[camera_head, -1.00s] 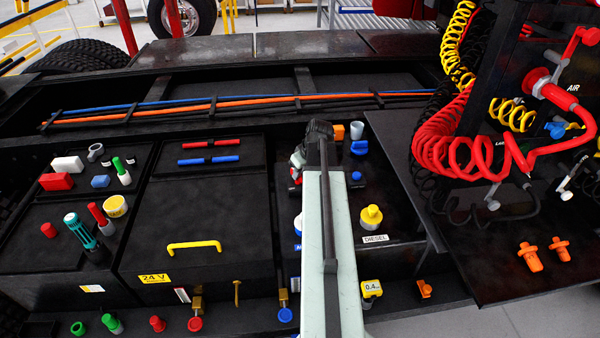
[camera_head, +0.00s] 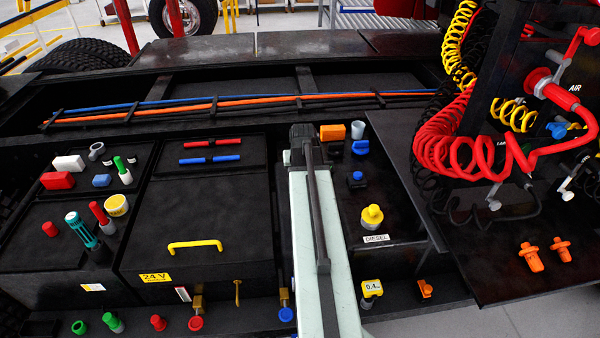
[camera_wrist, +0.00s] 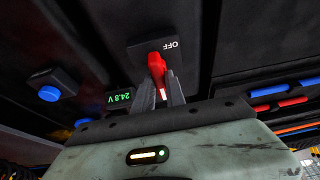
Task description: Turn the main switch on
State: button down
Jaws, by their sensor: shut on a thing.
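The main switch has a red handle (camera_wrist: 156,63) on a black plate marked "OFF" (camera_wrist: 171,45), which appears upside down in the wrist view. The two grey fingers of my gripper (camera_wrist: 160,88) are closed on either side of the red handle. The lower part of the handle is hidden between the fingers. In the head view my arm covers the switch, and the fingertips cannot be seen there.
A lit display reading 24.8 V (camera_wrist: 120,97) and a blue button (camera_wrist: 49,93) are left of the switch. Blue (camera_wrist: 270,90) and red bars lie at right. The head view shows a yellow handle (camera_head: 194,246), a diesel cap (camera_head: 371,216) and coiled red hoses (camera_head: 445,145).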

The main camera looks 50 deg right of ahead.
dwell(0.4)
jog(key=c, duration=1.4)
grip_release()
jog(key=shift+r, duration=0.1)
jog(key=p+v, duration=0.7)
jog(key=v, duration=0.1)
